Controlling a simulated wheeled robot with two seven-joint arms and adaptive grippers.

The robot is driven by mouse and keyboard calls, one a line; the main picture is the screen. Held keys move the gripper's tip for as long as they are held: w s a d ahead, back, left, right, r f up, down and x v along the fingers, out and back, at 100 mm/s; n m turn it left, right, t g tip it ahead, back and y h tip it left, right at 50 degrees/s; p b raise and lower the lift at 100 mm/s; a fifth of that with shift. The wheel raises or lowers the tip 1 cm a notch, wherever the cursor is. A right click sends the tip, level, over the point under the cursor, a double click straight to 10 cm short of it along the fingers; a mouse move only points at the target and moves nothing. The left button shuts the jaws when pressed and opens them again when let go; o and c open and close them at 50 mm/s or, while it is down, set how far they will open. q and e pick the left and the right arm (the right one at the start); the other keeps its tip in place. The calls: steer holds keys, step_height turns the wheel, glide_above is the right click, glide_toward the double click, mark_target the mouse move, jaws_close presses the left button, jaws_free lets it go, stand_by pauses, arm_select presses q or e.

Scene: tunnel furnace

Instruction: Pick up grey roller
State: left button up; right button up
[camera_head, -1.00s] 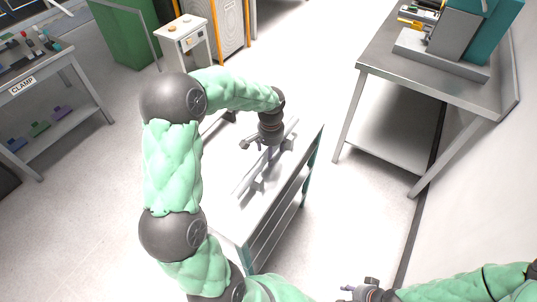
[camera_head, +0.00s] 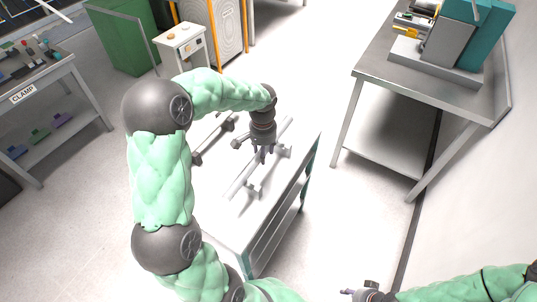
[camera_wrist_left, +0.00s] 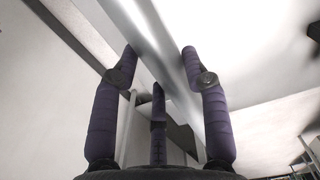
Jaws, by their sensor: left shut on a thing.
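A long light grey roller (camera_head: 240,181) lies diagonally at the white table in the head view. My left gripper (camera_head: 262,156) reaches down over its middle and is shut on it. In the left wrist view the roller (camera_wrist_left: 165,40) runs diagonally between the fingers of my left gripper (camera_wrist_left: 160,58). I cannot tell whether the roller touches the table. My right gripper (camera_head: 350,292) is at the bottom edge of the head view, away from the table, and its fingers are too small to judge.
A darker roller (camera_head: 213,142) lies on the white table (camera_head: 222,216), left of my gripper. A grey metal table (camera_head: 440,88) with a teal machine stands at the right. A clamp table (camera_head: 50,75) stands at the left, with clear floor between.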

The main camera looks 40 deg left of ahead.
arm_select(q)
steer(key=s+a+r+p, duration=0.3)
steer(key=s+a+r, duration=0.4)
steer(key=s, duration=0.2)
steer(key=shift+s+a+r, duration=0.3)
steer(key=shift+r, duration=0.1)
steer(key=w+d+f, duration=0.4)
steer(key=d, duration=0.5)
steer(key=w+d+f, duration=0.4)
steer(key=d, duration=0.5)
steer(key=w+d+f+m, duration=0.1)
steer(key=w+d+f, duration=0.3)
steer(key=d, duration=0.5)
steer(key=shift+d, duration=0.15)
